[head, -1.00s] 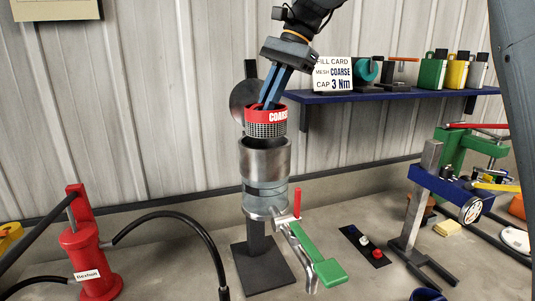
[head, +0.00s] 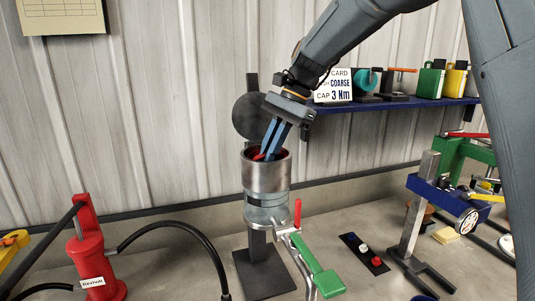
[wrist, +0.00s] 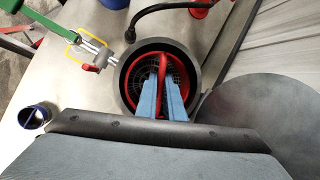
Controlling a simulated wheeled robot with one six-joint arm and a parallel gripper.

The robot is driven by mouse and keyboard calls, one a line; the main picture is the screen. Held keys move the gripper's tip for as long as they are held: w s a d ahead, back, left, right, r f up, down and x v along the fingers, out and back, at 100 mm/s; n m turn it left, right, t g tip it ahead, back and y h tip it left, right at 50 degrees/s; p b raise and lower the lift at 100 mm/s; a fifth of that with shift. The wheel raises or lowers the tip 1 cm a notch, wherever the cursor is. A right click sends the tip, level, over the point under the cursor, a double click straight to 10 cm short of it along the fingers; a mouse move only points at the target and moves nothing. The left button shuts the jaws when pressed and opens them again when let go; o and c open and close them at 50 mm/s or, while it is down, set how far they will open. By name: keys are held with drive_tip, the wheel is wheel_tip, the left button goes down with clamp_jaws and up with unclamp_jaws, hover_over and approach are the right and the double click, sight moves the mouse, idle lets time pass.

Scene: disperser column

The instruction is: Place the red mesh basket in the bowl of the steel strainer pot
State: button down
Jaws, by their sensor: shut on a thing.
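The steel strainer pot (head: 267,177) stands upright on its dark stand, with its round lid (head: 255,117) swung open behind it. The red mesh basket (head: 258,156) is down inside the pot's bowl; only a bit of its red rim shows in the head view. In the wrist view the basket (wrist: 184,92) sits inside the pot's dark rim (wrist: 127,101), with its mesh floor visible. My gripper (head: 267,153) reaches down into the bowl at a tilt. Its blue fingers (wrist: 161,88) are shut on the basket's red crossbar. Whether the basket touches the bowl's floor is hidden.
A red-handled valve and green lever (head: 318,269) stick out at the pot's lower front right. A red pump (head: 91,262) with a black hose stands at left. A blue shelf (head: 398,104) with jugs and a card is behind right. A blue-and-green press stands at right.

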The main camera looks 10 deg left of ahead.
drive_tip(key=c, duration=1.9)
unclamp_jaws()
drive_tip(key=shift+f, duration=0.1)
drive_tip(key=shift+o, duration=0.2)
drive_tip(key=b+v, duration=0.3)
drive_tip(key=v, duration=0.9)
